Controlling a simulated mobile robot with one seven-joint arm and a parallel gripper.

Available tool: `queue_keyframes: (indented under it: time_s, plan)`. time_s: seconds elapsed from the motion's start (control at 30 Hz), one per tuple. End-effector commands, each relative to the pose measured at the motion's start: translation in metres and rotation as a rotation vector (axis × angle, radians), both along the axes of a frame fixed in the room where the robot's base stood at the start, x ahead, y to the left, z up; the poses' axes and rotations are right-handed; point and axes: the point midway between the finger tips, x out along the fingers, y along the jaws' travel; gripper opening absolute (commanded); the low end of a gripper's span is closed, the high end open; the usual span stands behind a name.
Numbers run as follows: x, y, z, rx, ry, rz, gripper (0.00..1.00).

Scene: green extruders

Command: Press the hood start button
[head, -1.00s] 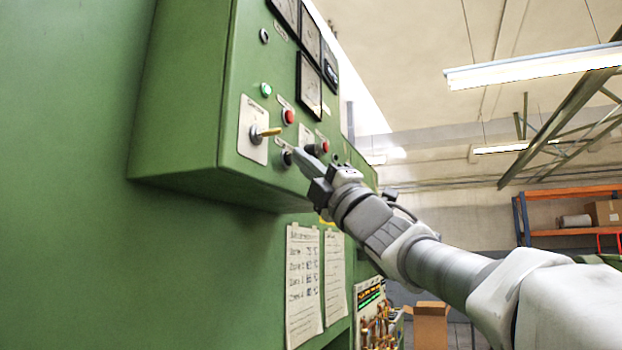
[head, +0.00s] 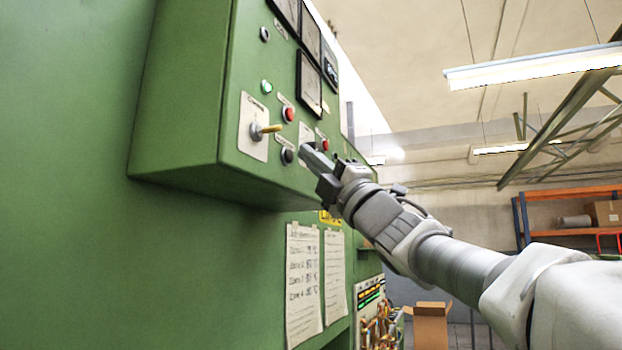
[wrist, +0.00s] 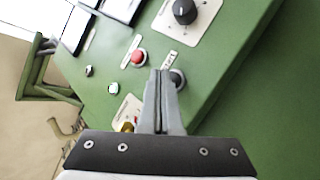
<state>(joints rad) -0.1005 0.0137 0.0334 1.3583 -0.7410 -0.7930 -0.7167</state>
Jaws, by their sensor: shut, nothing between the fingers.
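The green control panel (head: 190,110) carries several buttons whose labels are too small to read, so I cannot tell which is the hood start button. A black button (head: 287,156) sits low on the panel, below a red button (head: 288,113). My gripper (head: 305,150) is shut and empty, its tips just right of that black button. In the wrist view, my gripper (wrist: 160,74) points at the panel, with a dark button (wrist: 178,77) partly hidden by the right finger and a red button (wrist: 138,56) to the upper left. Contact cannot be made out.
A switch with a yellow handle (head: 266,131) sticks out left of the black button. A green lamp (head: 266,87) and dark gauges (head: 309,84) are above. A second red button (head: 325,144) is to the right. Papers (head: 303,285) hang below. Open room lies to the right.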

Motion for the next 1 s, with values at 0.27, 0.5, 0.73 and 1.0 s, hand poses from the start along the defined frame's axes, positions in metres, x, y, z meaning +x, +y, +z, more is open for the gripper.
queue_keyframes:
  time_s: [0.27, 0.5, 0.73, 1.0]
  plan:
    - [-0.002, -0.009, -0.001, -0.002, -0.001, -0.004, 0.0]
    - [-0.011, -0.032, -0.001, -0.002, -0.001, -0.004, 0.0]
    - [-0.016, -0.046, -0.001, -0.001, 0.0, -0.002, 0.0]
    - [-0.017, -0.047, 0.0, -0.001, 0.001, -0.002, 0.0]
